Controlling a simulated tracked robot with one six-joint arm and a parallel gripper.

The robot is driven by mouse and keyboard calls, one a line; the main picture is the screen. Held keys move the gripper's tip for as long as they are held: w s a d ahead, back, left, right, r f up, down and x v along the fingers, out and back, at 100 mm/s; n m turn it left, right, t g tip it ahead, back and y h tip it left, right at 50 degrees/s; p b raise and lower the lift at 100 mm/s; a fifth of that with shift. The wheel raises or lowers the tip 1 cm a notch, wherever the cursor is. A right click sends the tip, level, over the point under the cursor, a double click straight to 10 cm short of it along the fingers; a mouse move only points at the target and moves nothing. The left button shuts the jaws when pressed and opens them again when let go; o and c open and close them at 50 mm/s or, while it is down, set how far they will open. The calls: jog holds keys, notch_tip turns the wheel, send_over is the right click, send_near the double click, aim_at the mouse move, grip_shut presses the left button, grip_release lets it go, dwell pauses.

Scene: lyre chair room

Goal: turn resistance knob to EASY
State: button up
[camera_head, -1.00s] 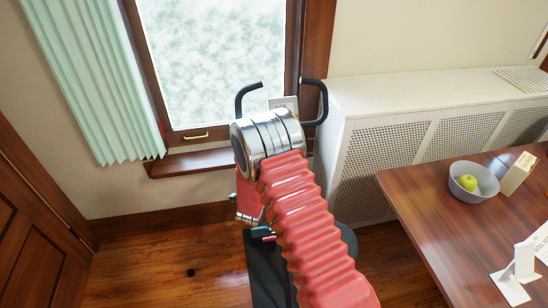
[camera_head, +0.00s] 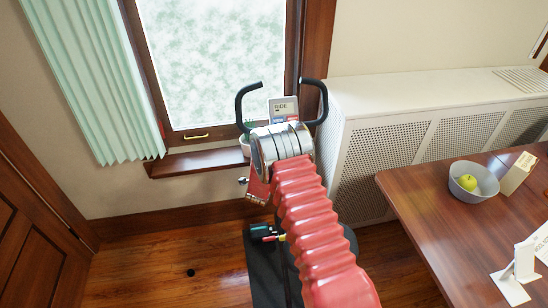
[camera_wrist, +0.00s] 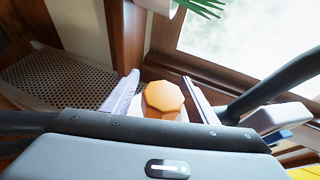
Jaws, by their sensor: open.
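The resistance knob (camera_wrist: 164,97) is an orange, many-sided cap in the middle of the wrist view. My gripper (camera_wrist: 160,81) is open, with one pale finger to each side of the knob. Gaps show between the knob and both fingers, and I cannot tell whether either touches it lower down. No EASY mark is readable. In the head view the exercise bike shows its display panel (camera_head: 284,109) between two dark curved handlebars (camera_head: 317,101). My arm covers the bike's middle there, and the knob is hidden.
Dark bars of the bike flank my gripper in the wrist view. A potted plant (camera_head: 245,143) stands on the window sill (camera_head: 197,161). A white radiator cover (camera_head: 365,150) is to the right. A wooden table (camera_head: 440,215) holds a bowl (camera_head: 474,183) with a green apple.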

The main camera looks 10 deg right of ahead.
jog(key=c, duration=1.1)
jog(key=shift+o, duration=0.2)
jog(key=shift+s+f+g, duration=0.15)
jog(key=shift+f+g, duration=0.05)
jog(key=shift+g, duration=0.1)
jog(key=g, duration=0.1)
jog(key=f+n+g, duration=0.1)
jog(key=g, duration=0.1)
jog(key=s+g+y, duration=0.1)
jog(key=shift+f+n+g, duration=0.3)
jog(key=shift+s+f+g, duration=0.15)
jog(key=shift+f+g, duration=0.05)
jog(key=shift+g, duration=0.6)
jog(key=shift+s+f+n+g, duration=0.1)
jog(key=shift+s+n+g, duration=0.05)
jog(key=shift+n+g, duration=0.15)
jog(key=shift+s+g, duration=0.2)
jog(key=shift+g, duration=0.5)
